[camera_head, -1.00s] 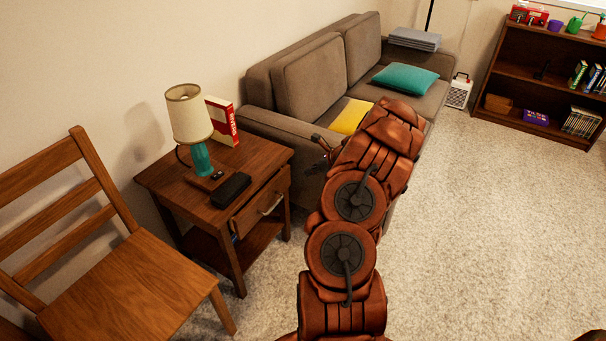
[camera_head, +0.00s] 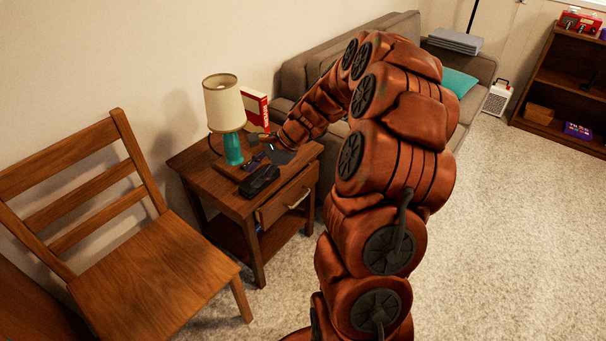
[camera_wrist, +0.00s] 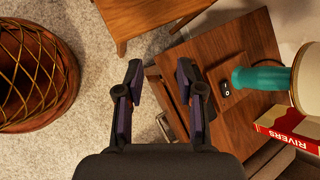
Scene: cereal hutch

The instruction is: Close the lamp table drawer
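The lamp table (camera_head: 190,160) is wooden and stands between a chair and the sofa. Its drawer (camera_head: 272,211) has a wooden front with a pale handle (camera_head: 298,198) facing the lower right, and appears to stick out a little from the frame. My gripper (camera_head: 263,150) is over the tabletop by the lamp, partly hidden by my arm. In the wrist view my gripper (camera_wrist: 160,95) is open and empty, its fingers wide apart. The drawer (camera_wrist: 168,95) shows between and beyond the fingers, partly covered by the right one. I see no contact with it.
A wooden chair (camera_head: 150,265) stands at left, the sofa (camera_head: 296,95) behind. Carpet (camera_head: 510,240) at right is clear.

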